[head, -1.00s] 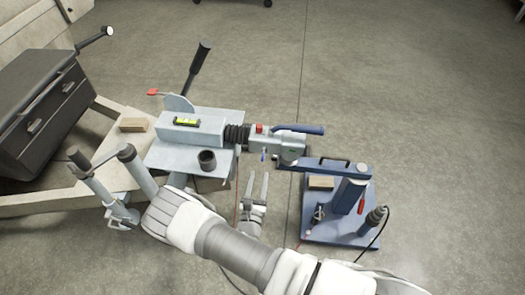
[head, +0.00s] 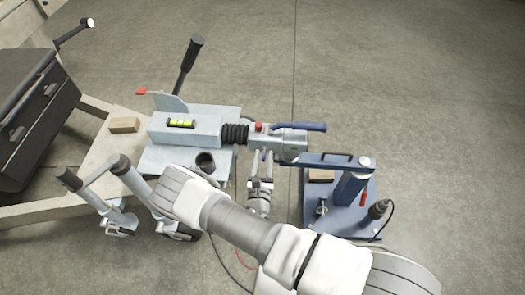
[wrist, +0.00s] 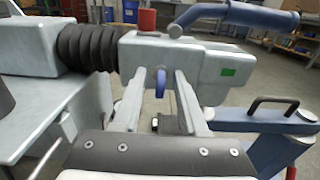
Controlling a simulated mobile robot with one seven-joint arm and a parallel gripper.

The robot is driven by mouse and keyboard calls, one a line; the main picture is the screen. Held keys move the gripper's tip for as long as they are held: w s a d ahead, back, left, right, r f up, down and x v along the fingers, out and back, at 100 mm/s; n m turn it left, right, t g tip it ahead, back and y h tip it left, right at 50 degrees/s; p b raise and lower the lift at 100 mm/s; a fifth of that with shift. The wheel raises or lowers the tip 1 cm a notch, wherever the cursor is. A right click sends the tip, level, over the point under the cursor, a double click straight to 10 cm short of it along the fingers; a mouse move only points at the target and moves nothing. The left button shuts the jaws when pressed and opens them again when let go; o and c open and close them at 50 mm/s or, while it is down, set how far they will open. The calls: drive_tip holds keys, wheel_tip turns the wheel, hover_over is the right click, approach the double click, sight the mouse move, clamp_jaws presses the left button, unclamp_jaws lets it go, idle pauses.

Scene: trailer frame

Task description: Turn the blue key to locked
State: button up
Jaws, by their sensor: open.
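In the head view the key (head: 264,155) is tiny and partly hidden by the fingers. My gripper (head: 263,157) is open, just below the coupling head, fingers pointing at it. In the wrist view my gripper (wrist: 160,97) has one finger on each side of the key, with a gap to both. I cannot tell how deep the key sits between the fingers. A green patch (wrist: 228,72) is on the coupling head's side.
Black bellows (head: 235,134) join the head to the grey housing. A blue handle (head: 300,127) and red button (head: 259,126) are on top. A blue stand (head: 345,205) with an arm stands close right. A black cup (head: 206,162) is on the plate at left.

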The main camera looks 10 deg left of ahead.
drive_tip(key=shift+w, duration=0.4)
clamp_jaws()
